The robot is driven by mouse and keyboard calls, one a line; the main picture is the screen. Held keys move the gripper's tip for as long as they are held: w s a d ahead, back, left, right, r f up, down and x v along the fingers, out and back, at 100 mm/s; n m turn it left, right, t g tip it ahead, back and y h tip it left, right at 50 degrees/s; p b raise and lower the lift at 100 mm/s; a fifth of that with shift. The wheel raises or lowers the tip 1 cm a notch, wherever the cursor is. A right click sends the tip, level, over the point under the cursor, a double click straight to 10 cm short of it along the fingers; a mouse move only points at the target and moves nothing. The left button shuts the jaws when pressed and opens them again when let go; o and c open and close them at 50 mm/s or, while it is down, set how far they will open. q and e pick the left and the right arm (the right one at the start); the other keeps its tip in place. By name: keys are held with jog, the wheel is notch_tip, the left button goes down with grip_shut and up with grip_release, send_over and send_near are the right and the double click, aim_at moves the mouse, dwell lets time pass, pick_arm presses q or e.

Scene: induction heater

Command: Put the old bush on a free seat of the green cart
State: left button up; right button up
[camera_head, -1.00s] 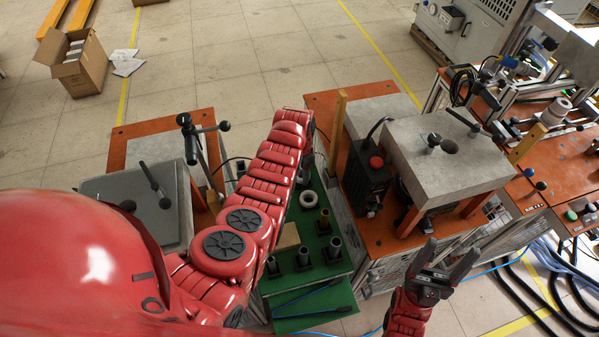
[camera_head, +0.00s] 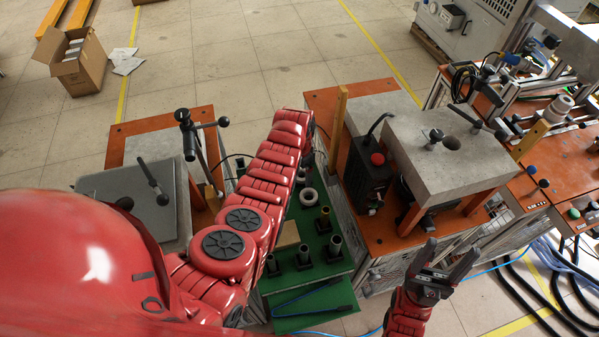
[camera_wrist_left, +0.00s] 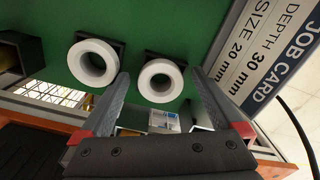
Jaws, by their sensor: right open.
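Two white ring-shaped bushes show in the left wrist view, on dark square seats on the green cart: a left one (camera_wrist_left: 73,64) and a right one (camera_wrist_left: 143,82). Which is the old bush I cannot tell. My left gripper (camera_wrist_left: 160,75) is open; the right bush lies between its fingertips, with gaps on both sides. In the head view, my left arm reaches over the green cart (camera_head: 326,270) and hides its own gripper. One pale ring (camera_head: 308,188) shows on the cart beside the arm. My right gripper (camera_head: 447,262) is open and empty, right of the cart.
Several dark upright cylinders (camera_head: 335,243) stand on the cart's near part. A job card (camera_wrist_left: 270,50) is beside the rings. Right of the cart is an orange table (camera_head: 395,243) with a black box (camera_head: 366,178) and grey block (camera_head: 440,165). A grey-topped unit (camera_head: 120,195) stands left.

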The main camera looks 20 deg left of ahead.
pick_arm(q)
jog(key=shift+r, duration=0.1)
notch_tip(320, 180, up, 17)
jog(key=p, duration=0.2)
jog(key=shift+p, duration=0.3)
dwell(0.8)
